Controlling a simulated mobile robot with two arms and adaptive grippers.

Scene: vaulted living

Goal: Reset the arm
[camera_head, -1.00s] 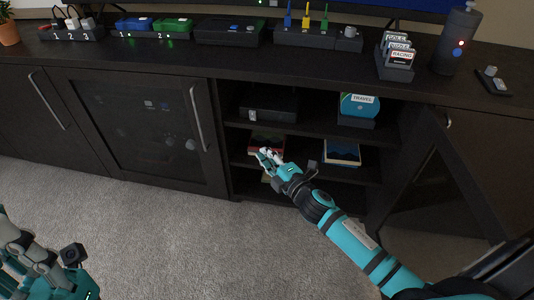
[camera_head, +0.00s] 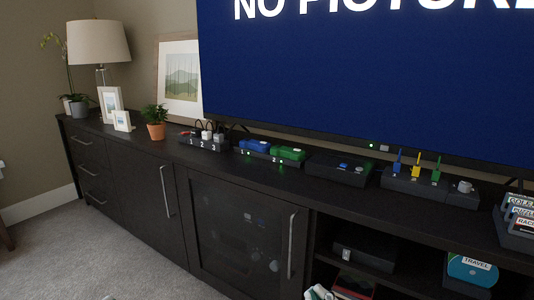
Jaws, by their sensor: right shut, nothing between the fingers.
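Only the fingertips of my right gripper (camera_head: 319,292) show, at the bottom edge of the head view. They are white and teal, shut and empty, in front of the open shelf of the cabinet (camera_head: 140,187). The rest of my right arm is out of the picture. A red book (camera_head: 357,284) lies just right of the fingertips on the shelf; whether they touch cannot be told. My left gripper is not in view.
The long dark cabinet top bears a lamp (camera_head: 99,45), a potted plant (camera_head: 155,118), blue (camera_head: 254,147) and green (camera_head: 288,153) devices and a black box (camera_head: 340,168). A large screen (camera_head: 380,75) stands behind. Grey carpet (camera_head: 70,262) lies clear at front left.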

